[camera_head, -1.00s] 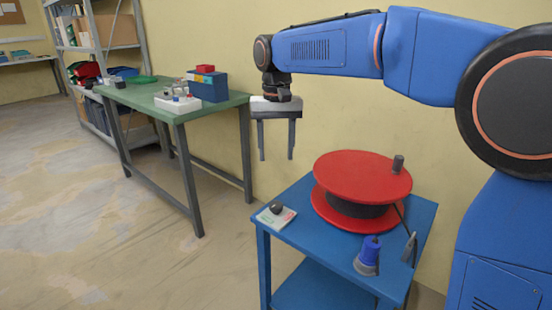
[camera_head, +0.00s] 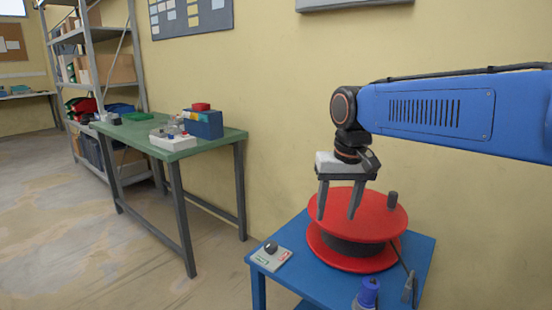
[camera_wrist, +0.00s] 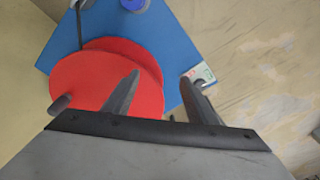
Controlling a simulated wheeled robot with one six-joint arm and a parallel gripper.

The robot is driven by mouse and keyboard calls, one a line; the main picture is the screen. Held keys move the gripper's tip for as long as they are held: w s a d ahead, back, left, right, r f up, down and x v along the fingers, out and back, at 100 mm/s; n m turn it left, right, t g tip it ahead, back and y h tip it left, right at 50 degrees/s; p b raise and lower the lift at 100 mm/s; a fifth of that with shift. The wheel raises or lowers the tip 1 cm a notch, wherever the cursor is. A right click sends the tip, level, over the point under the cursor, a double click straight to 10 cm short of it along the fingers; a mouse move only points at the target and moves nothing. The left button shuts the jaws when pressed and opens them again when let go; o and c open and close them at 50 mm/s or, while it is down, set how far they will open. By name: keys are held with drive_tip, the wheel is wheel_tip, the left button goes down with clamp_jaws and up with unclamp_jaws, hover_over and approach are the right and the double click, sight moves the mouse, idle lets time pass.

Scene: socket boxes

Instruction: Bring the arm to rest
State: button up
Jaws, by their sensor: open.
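My gripper (camera_head: 338,200) is open and empty, with its two fingers pointing down. In the head view it hangs in front of the upper left part of a red cable reel (camera_head: 378,212). My blue arm reaches in from the right. In the wrist view my gripper (camera_wrist: 160,95) shows its two fingers spread apart above the red reel (camera_wrist: 100,75), with nothing between them. The height of the fingertips over the reel is hard to tell.
The reel stands on a blue cart (camera_head: 290,245). A small box with a dark knob (camera_head: 270,255) and a blue plug (camera_head: 367,293) also sit there. A green workbench (camera_head: 180,145) with a blue bin (camera_head: 203,124) stands left. A wall is behind; open floor lies left.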

drive_tip(key=shift+t, duration=0.7)
drive_tip(key=s+d+f, duration=0.1)
drive_tip(key=s+d, duration=0.2)
drive_tip(key=s+d+f, duration=0.2)
drive_tip(key=s+d, duration=0.1)
drive_tip(key=s+d+f, duration=0.1)
drive_tip(key=s+d, duration=0.2)
drive_tip(key=s, duration=0.1)
drive_tip(key=shift+f, duration=0.3)
drive_tip(key=s+d+f+t, duration=0.1)
drive_tip(key=s+d+f, duration=0.4)
drive_tip(key=s+f, duration=0.3)
drive_tip(key=shift+s+d+f+m+t+h, duration=0.2)
drive_tip(key=shift+s+f+m+t+h, duration=0.15)
drive_tip(key=shift+s, duration=0.85)
